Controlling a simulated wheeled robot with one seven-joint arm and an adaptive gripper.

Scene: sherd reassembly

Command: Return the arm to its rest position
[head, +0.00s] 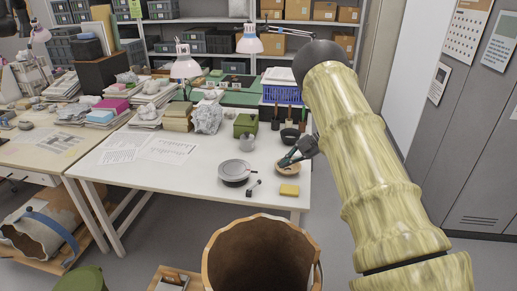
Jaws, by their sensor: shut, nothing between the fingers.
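My arm (365,170) reaches from the lower right up over the right side of the white table (200,175). My gripper (287,161) is shut with nothing in it. It is small in the head view and shows beside the arm, over or at a shallow tan bowl (286,168) near the table's right edge. I cannot tell whether the fingertips touch the bowl. The wrist is partly hidden behind the arm.
A blue crate (282,93) and lamps stand behind. A large broken brown vessel (262,255) stands in front. Grey cabinets (470,130) are at right.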

